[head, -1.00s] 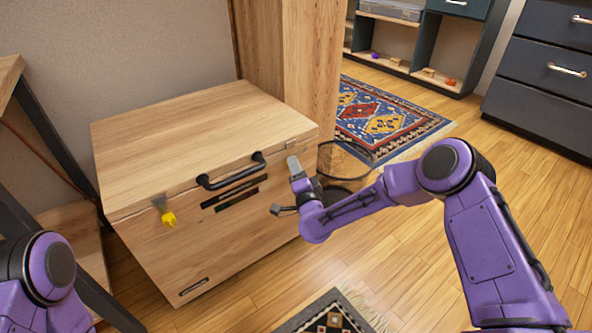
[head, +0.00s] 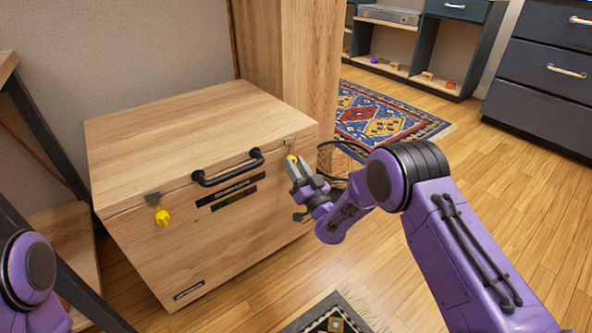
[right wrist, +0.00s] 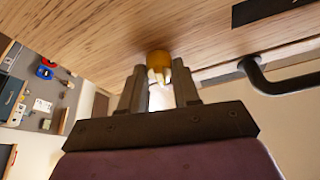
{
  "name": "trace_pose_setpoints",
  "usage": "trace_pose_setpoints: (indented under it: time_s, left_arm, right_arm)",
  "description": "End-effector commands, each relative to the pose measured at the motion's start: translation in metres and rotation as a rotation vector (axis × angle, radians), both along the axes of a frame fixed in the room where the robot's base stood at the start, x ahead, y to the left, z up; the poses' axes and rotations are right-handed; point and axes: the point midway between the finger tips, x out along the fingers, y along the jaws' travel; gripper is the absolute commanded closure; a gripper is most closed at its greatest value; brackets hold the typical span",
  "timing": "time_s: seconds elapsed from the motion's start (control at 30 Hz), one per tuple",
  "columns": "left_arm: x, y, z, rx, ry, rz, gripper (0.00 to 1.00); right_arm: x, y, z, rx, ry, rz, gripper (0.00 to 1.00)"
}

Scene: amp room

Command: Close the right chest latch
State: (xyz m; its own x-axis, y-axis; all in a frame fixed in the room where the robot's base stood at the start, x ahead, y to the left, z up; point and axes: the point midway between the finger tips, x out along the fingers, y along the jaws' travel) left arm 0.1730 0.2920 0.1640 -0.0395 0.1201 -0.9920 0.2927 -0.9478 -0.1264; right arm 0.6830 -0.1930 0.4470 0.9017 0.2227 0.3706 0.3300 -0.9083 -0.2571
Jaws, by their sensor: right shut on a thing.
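The wooden chest (head: 195,135) stands against the wall with its lid down and a black handle (head: 228,168) on its front. The right latch (head: 291,158) has a yellow knob and sits at the chest's upper right front; its metal plate shows just above. My right gripper (head: 294,166) is shut on the yellow knob. In the right wrist view the knob of the right latch (right wrist: 158,59) is at the fingertips of the right gripper (right wrist: 160,82). The left latch (head: 161,213) hangs on the chest's left front. My left gripper is out of view; only part of that arm shows.
A wire basket (head: 338,157) stands on the floor just right of the chest. A dark metal-framed wooden shelf (head: 62,235) stands close on the left. A patterned rug (head: 380,112) lies behind. Wooden floor at the right is open.

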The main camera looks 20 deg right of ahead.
Motion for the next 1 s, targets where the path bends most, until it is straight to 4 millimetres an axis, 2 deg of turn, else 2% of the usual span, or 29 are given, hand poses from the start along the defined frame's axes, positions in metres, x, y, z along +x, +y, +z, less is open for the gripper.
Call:
trace_pose_setpoints:
  time_s: [0.4,1.0]
  left_arm:
    - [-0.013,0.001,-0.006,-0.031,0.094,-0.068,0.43]
    - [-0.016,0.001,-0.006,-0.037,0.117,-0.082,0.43]
  right_arm:
    - [0.000,-0.001,-0.002,-0.215,-0.076,0.001,0.99]
    - [0.000,-0.001,-0.002,-0.261,-0.091,0.001,0.99]
